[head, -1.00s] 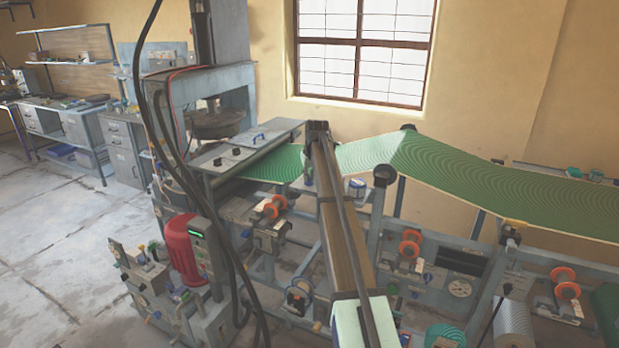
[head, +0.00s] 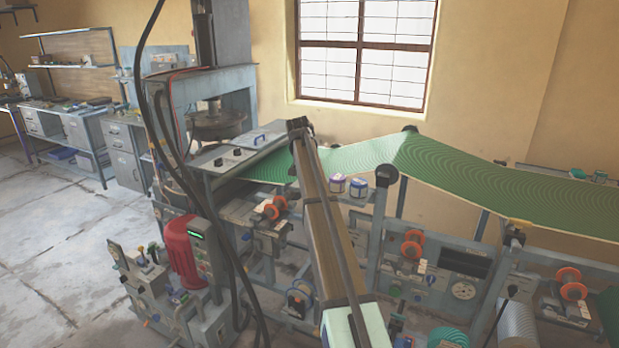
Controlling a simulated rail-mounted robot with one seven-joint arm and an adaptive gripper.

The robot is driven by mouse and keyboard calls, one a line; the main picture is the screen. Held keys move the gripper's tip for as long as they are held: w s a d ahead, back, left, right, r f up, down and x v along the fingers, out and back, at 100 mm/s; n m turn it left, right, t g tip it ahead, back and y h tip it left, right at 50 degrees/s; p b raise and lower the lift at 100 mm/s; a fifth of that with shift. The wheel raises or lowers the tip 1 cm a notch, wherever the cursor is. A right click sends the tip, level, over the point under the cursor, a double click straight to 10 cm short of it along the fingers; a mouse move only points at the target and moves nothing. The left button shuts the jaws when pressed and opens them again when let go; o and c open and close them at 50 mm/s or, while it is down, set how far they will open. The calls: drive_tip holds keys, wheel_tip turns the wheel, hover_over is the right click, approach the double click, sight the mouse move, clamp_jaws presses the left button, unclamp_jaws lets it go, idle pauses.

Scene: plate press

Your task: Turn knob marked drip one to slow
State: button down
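A knob marked drip one cannot be picked out; all markings are too small to read. Two dark round knobs, a nearer one (head: 218,162) and a farther one (head: 237,152), sit on the grey top panel (head: 222,174) of the machine, left of the green web. My arm reaches from the bottom middle up to the machine, its dark far end above the web's left part, close to the right of that panel. No gripper fingers can be made out, so I cannot tell what they touch.
The green patterned web (head: 470,185) runs right over rollers. Two small jars, one left (head: 337,183) and one right (head: 358,187), stand beside my arm. A red motor (head: 182,252) and hanging black cables (head: 222,245) are at left. Orange spools (head: 412,246) line the front. Floor at far left is clear.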

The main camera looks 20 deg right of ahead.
idle(0.3)
drive_tip(key=c, duration=1.2)
unclamp_jaws()
drive_tip(key=shift+r, duration=0.1)
drive_tip(key=v, duration=1.1)
drive_tip(key=shift+a+r, duration=0.2)
drive_tip(key=shift+r, duration=0.15)
drive_tip(key=shift+f, duration=0.1)
